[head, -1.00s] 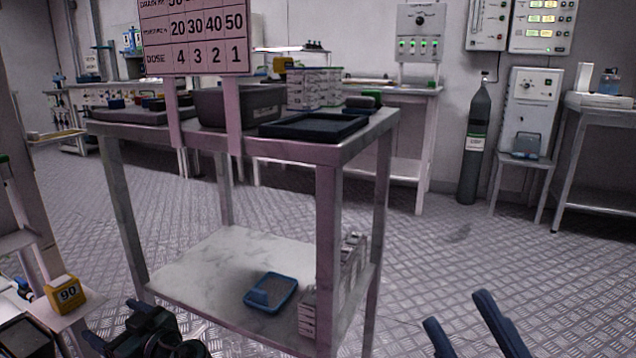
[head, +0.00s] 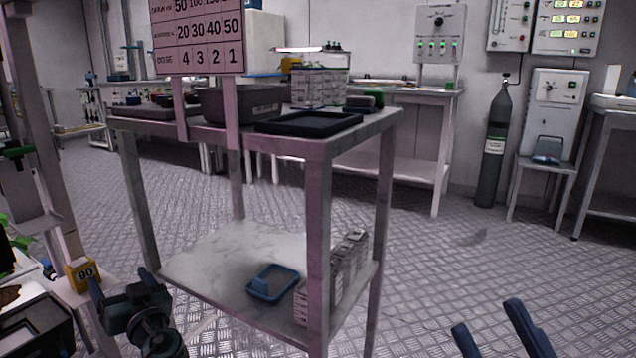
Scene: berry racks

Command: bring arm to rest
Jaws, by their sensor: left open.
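My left gripper (head: 122,284) is in the lower left of the head view, in front of the two-tier table's left leg. Its blue fingers are apart and nothing shows between them. My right gripper (head: 488,316) is at the bottom right, over open floor. Its two blue fingers stand apart with only floor between them. Most of the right arm is out of the frame.
A metal table (head: 290,146) stands ahead with a dark tray (head: 308,124) on top. Its lower shelf (head: 205,262) holds a blue tray (head: 274,283) and stacked cartons (head: 346,268). A yellow block marked 90 (head: 82,274) sits left. Floor is clear right of the table.

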